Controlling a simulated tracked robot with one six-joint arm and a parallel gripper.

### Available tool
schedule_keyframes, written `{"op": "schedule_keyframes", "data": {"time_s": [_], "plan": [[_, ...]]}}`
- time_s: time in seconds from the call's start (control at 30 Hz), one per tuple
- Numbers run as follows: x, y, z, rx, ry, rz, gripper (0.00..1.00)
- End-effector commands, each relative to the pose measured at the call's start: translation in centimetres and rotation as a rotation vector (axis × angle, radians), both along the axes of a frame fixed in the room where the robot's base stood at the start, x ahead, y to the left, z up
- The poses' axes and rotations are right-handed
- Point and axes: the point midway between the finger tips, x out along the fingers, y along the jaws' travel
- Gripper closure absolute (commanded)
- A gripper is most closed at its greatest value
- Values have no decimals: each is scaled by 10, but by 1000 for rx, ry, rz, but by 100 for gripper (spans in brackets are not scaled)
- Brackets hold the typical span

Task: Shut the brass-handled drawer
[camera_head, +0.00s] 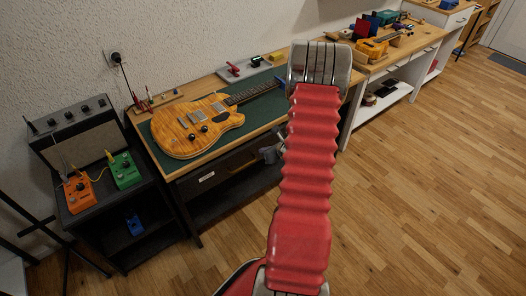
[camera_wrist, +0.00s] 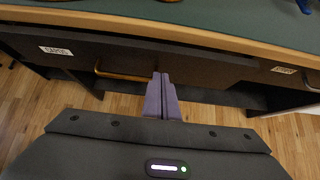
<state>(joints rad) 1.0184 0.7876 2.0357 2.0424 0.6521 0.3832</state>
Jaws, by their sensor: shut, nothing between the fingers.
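The dark drawer front (camera_wrist: 205,62) under the workbench top spans much of the wrist view and has a white label at its left. Its brass handle (camera_wrist: 122,75) is a bar left of centre. My gripper (camera_wrist: 161,75) has two purple fingers pressed together with nothing between them. The fingertips overlap the drawer front in the picture, just right of the handle; I cannot tell whether they touch. In the head view the dark drawer (camera_head: 228,168) shows below the bench, its right part hidden by my arm. How far it stands out is unclear.
A second label (camera_wrist: 285,70) marks another dark front at the right. An orange guitar (camera_head: 195,127) lies on the green bench mat (camera_head: 262,88). An amplifier (camera_head: 75,130) and pedals stand left. Wooden floor (camera_head: 430,190) is open at the right.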

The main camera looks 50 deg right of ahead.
Motion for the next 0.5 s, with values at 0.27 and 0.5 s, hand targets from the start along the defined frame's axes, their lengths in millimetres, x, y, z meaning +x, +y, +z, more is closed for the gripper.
{"op": "schedule_keyframes", "data": {"time_s": [0.27,0.5], "plan": [[-30,6,28,-1,-1,-1,100],[-52,11,48,0,-1,0,100]]}}
